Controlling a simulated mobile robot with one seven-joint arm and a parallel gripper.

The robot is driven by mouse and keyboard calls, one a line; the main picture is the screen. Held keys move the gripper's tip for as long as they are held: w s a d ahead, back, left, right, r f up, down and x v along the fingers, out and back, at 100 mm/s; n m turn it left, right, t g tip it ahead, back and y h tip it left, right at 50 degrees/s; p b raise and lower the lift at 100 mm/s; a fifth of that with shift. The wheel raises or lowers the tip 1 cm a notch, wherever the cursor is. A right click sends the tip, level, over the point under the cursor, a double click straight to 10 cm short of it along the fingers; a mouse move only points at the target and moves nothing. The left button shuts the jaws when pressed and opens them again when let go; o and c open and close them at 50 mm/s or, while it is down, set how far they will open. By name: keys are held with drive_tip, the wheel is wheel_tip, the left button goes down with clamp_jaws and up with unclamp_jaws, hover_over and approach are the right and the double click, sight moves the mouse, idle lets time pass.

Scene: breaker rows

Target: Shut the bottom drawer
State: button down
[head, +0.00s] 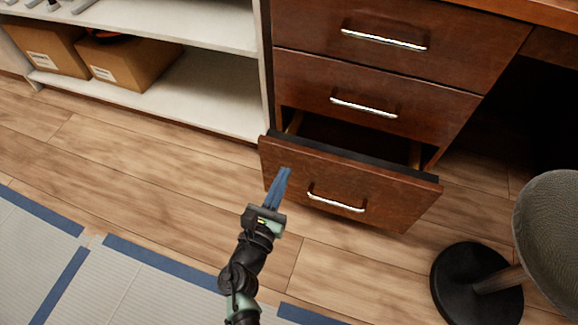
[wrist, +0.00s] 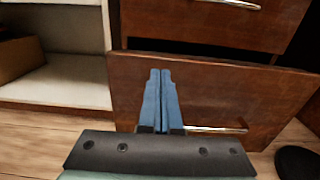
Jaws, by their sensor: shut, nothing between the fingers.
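The bottom drawer (head: 285,179) of the dark wood desk stands pulled out, with its dark inside showing behind the front panel. Its silver bar handle (head: 335,203) is on the front. The drawer front also fills much of the wrist view (wrist: 235,100). My gripper (head: 286,172) has blue fingers that are shut together and empty. They are in front of the left part of the drawer front, left of the handle. In the wrist view the fingertips (wrist: 160,72) overlap the drawer front. I cannot tell whether they touch it.
The middle drawer (head: 300,80) and top drawer (head: 400,18) above are closed. A white shelf (head: 190,95) with cardboard boxes (head: 125,60) stands to the left. A stool with a round black base (head: 478,290) is at the right. Blue tape lines lie on the floor at the lower left.

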sight(294, 152)
drive_tip(key=shift+b+x, duration=0.85)
drive_tip(key=shift+x, duration=1.5)
